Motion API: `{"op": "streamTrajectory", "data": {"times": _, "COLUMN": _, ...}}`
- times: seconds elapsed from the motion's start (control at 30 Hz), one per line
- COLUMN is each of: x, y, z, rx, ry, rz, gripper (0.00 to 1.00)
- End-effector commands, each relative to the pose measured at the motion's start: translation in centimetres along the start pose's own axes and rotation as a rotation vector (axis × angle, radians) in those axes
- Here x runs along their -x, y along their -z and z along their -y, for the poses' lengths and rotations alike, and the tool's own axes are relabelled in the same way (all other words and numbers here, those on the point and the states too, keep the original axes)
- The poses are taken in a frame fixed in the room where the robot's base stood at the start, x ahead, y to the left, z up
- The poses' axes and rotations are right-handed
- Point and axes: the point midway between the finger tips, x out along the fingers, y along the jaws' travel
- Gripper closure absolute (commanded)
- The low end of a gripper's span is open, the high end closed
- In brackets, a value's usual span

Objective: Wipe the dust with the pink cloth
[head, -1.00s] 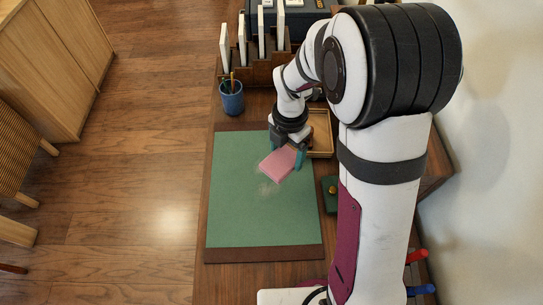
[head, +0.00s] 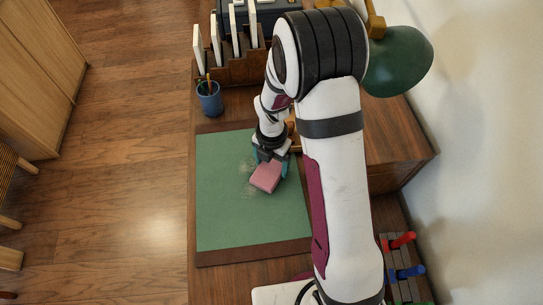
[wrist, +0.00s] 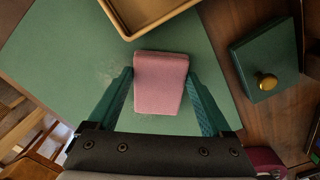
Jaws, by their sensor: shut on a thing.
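The pink cloth (head: 266,177) is a folded, block-like pad at the right of the middle of the green desk mat (head: 240,222). My gripper (head: 269,164) is shut on it, with a teal finger on either side. In the wrist view the cloth (wrist: 161,82) sits between the fingers. It appears to be on or just above the mat; I cannot tell contact. Pale dust (head: 248,166) shows on the mat to the left of the cloth, and a speckled patch of dust (wrist: 106,73) shows beside the left finger in the wrist view. Any dust under the cloth is hidden.
A wooden tray (wrist: 122,22) lies beyond the cloth. A green box with a gold knob (wrist: 262,55) stands to the right. A blue pencil cup (head: 209,100) and an upright rack (head: 230,72) stand at the back. The mat's front left is clear.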

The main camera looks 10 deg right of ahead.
Motion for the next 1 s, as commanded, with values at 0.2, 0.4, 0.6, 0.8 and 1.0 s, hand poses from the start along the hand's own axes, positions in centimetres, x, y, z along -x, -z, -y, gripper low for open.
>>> {"op": "streamTrajectory", "data": {"times": 0.2, "x": -0.4, "y": 1.2, "z": -1.5, "rx": 0.002, "ry": 0.000, "rz": -0.001, "gripper": 0.88}}
{"op": "streamTrajectory", "data": {"times": 0.4, "x": -0.4, "y": 2.3, "z": -2.9, "rx": 0.002, "ry": 0.000, "rz": -0.001, "gripper": 0.88}}
{"op": "streamTrajectory", "data": {"times": 0.6, "x": -0.4, "y": 3.4, "z": -4.3, "rx": 0.001, "ry": 0.001, "rz": -0.001, "gripper": 0.88}}
{"op": "streamTrajectory", "data": {"times": 0.8, "x": -0.4, "y": 4.5, "z": -5.8, "rx": 0.001, "ry": 0.000, "rz": 0.000, "gripper": 0.88}}
{"op": "streamTrajectory", "data": {"times": 1.0, "x": -0.4, "y": 5.9, "z": -4.8, "rx": 0.000, "ry": 0.001, "rz": -0.001, "gripper": 0.88}}
